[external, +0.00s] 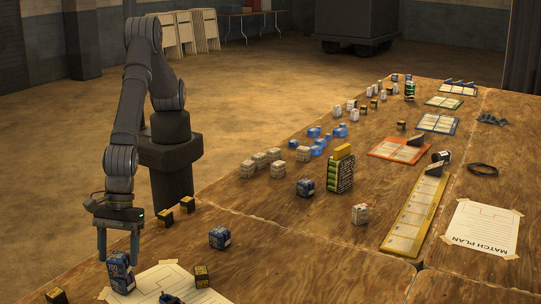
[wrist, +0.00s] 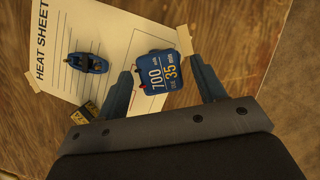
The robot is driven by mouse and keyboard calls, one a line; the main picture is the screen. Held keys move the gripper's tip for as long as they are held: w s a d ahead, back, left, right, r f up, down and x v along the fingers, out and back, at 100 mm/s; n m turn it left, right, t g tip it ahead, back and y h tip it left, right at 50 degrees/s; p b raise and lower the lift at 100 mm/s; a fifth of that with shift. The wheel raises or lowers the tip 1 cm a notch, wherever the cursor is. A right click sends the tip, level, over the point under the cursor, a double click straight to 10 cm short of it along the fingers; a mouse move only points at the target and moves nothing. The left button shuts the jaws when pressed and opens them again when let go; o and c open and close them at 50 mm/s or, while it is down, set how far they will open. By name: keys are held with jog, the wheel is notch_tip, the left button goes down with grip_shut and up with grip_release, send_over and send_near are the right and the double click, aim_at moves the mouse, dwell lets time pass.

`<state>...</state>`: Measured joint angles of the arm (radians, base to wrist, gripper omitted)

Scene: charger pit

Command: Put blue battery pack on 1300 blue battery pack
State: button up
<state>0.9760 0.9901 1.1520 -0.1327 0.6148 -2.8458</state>
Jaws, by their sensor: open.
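A blue battery pack (external: 121,271) stands at the front left of the table below my gripper (external: 118,256). In the wrist view the top of a blue pack (wrist: 164,71) reads 700 and 35, between my open fingers (wrist: 160,68), with red and dark leads at its edge. In the external view the blue body is tall and may be two packs stacked; I cannot tell surely. The lettering on its front is too small to read with certainty. Another blue pack (external: 220,237) stands to the right, and one more (external: 305,187) stands farther back.
A heat sheet (external: 150,281) lies beside the pack, with a small blue part (wrist: 87,63) on it. Yellow-and-black blocks (external: 201,276) stand nearby. A green-cell pack (external: 341,173), white packs (external: 277,168) and a yellow tray (external: 415,217) are farther off.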

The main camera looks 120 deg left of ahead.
jog(key=v, duration=1)
jog(key=x, duration=1.2)
jog(key=shift+f, duration=0.35)
notch_tip(320, 180, up, 2)
jog(key=shift+r, duration=0.7)
